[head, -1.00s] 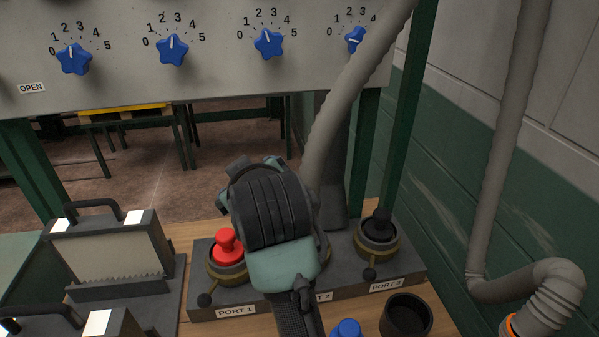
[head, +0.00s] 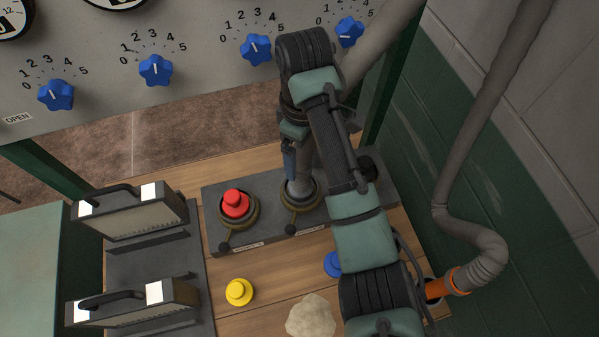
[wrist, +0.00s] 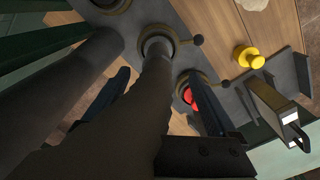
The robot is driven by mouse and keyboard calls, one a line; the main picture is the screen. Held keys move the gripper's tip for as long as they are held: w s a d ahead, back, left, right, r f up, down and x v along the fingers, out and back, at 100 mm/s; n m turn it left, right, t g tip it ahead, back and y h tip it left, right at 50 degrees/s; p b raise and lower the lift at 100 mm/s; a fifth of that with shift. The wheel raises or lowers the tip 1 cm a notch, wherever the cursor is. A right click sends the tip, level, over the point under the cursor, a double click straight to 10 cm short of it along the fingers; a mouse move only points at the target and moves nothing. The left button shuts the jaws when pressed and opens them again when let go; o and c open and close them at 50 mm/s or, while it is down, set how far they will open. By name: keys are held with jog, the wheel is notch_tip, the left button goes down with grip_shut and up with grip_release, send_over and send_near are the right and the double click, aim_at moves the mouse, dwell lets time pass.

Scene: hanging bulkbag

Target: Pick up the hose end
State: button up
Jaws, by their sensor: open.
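A grey hose end (head: 300,189) stands upright in the brass-ringed middle port of the port block. The hose also shows in the wrist view (wrist: 155,75), running from the port up towards the camera. My gripper (head: 297,162) points down at this hose from above. In the wrist view its dark fingers are apart, one on each side of the hose; I cannot tell whether they touch it. A second hose with an orange collar (head: 455,281) hangs at the right, its end near a dark cup partly hidden by my arm.
A red plug (head: 235,204) sits in the port to the left. A yellow cap (head: 239,292), a blue cap (head: 333,264) and a pale lump (head: 311,316) lie on the wooden bench. Handled grey blocks (head: 130,212) stand at left. The panel with blue knobs (head: 156,70) is behind.

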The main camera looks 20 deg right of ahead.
aim_at(302, 166)
notch_tip(302, 166, down, 6)
jog(key=b, duration=0.3)
jog(key=shift+f, duration=0.1)
jog(key=shift+w+f+p, duration=0.2)
jog(key=shift+f+p, duration=0.35)
jog(key=shift+f, duration=2.15)
jog(key=c, duration=1.4)
grip_shut()
jog(key=shift+r, duration=0.1)
